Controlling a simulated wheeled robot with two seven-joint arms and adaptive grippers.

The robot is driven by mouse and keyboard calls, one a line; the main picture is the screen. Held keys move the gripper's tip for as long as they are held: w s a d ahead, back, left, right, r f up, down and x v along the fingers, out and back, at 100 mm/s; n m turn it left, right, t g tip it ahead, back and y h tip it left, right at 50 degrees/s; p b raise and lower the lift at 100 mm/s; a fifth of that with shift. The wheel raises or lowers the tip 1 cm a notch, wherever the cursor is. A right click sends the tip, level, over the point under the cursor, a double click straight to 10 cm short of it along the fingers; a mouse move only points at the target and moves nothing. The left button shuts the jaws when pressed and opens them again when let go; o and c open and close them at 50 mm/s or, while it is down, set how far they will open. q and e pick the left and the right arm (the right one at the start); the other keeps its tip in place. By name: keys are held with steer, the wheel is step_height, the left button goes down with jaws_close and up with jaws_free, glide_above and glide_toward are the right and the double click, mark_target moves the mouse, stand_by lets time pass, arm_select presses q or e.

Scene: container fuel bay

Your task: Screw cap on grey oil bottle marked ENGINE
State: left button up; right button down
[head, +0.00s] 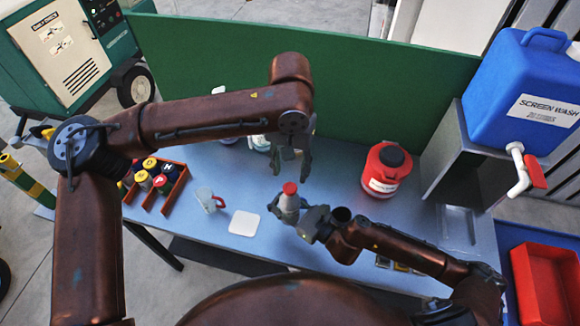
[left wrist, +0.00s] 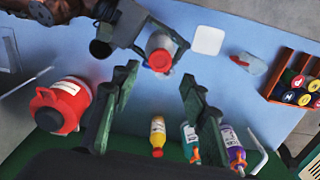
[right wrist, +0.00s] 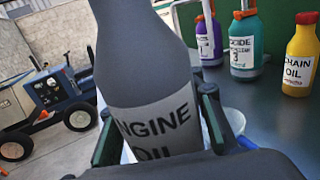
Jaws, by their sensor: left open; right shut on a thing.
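The grey oil bottle (head: 289,204) stands upright near the middle of the table, with a red cap (head: 290,187) at its top. The right wrist view shows the bottle (right wrist: 150,60) close up, its label reading "NGINE OIL"; its top is out of frame there. My right gripper (head: 293,215) is shut around the bottle's lower body. My left gripper (head: 290,167) is open and empty above the bottle, pointing down. In the left wrist view the red cap (left wrist: 159,60) lies beyond the open fingers, not between them. I cannot tell how firmly the cap sits.
A red canister (head: 386,172) stands to the right, and a blue screen wash tank (head: 525,90) on a stand beyond it. A yellow chain oil bottle (right wrist: 300,62) stands behind.

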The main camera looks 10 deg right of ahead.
mark_target(290, 187)
arm_select(q)
steer(key=n, duration=0.5)
steer(key=shift+r, duration=0.15)
steer(key=shift+f, duration=4)
steer(key=shift+c, duration=0.3)
jaws_close()
steer(key=m, duration=1.2)
steer(key=shift+w, duration=0.1)
